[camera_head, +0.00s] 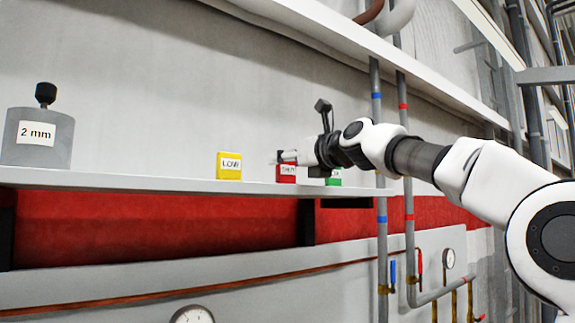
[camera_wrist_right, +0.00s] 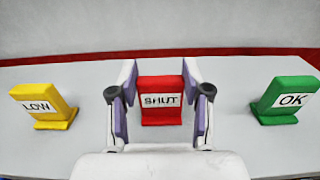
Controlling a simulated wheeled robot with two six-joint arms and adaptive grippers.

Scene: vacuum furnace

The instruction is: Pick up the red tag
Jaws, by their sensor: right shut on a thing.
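The red tag (camera_wrist_right: 161,118), labelled SHUT, stands upright on the shelf between the two fingers of my right gripper (camera_wrist_right: 160,105) in the right wrist view. The fingers are on its left and right sides, and the gripper is shut on it. In the head view the red tag (camera_head: 286,174) is partly hidden behind my right gripper (camera_head: 283,158), which reaches in from the right. My left gripper is not in view.
A yellow LOW tag (camera_head: 229,166) stands left of the red tag, and a green OK tag (camera_wrist_right: 285,100) stands to its right. A grey 2 mm weight (camera_head: 38,140) is at the shelf's left end. Vertical pipes (camera_head: 378,110) run right of the shelf (camera_head: 140,181).

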